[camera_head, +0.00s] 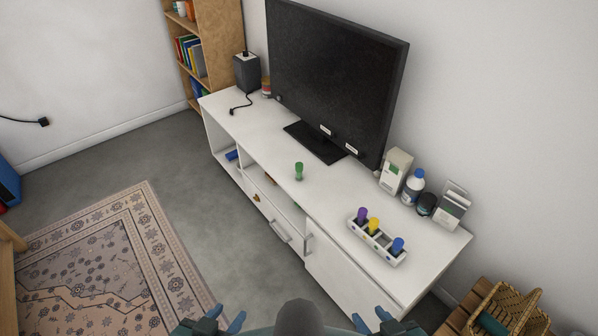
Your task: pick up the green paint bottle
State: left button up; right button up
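The green paint bottle (299,171) stands upright and apart from other things on the white TV cabinet (255,135), near its front edge and left of the paint holder. My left gripper (225,318) is at the bottom edge of the view, its two blue fingertips apart with nothing between them. My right gripper (371,319) is at the bottom edge further right, also with fingertips apart and empty. Both grippers are well away from the bottle, low in the picture. The rest of both arms is mostly cut off by the frame.
A white holder (392,257) carries purple, yellow and blue paint bottles. A large TV (335,75) stands behind the green bottle. Boxes and jars, including a white-and-blue bottle (413,187), crowd the right back. A wicker basket (512,308) is at lower right. The cabinet top around the green bottle is clear.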

aim_at(299, 166)
jog(key=i+j, duration=0.3)
jog(key=j, duration=0.15)
jog(key=i+j+z, duration=0.1)
jog(key=i+j, duration=0.5)
jog(key=j, duration=0.25)
jog(key=z, duration=0.05)
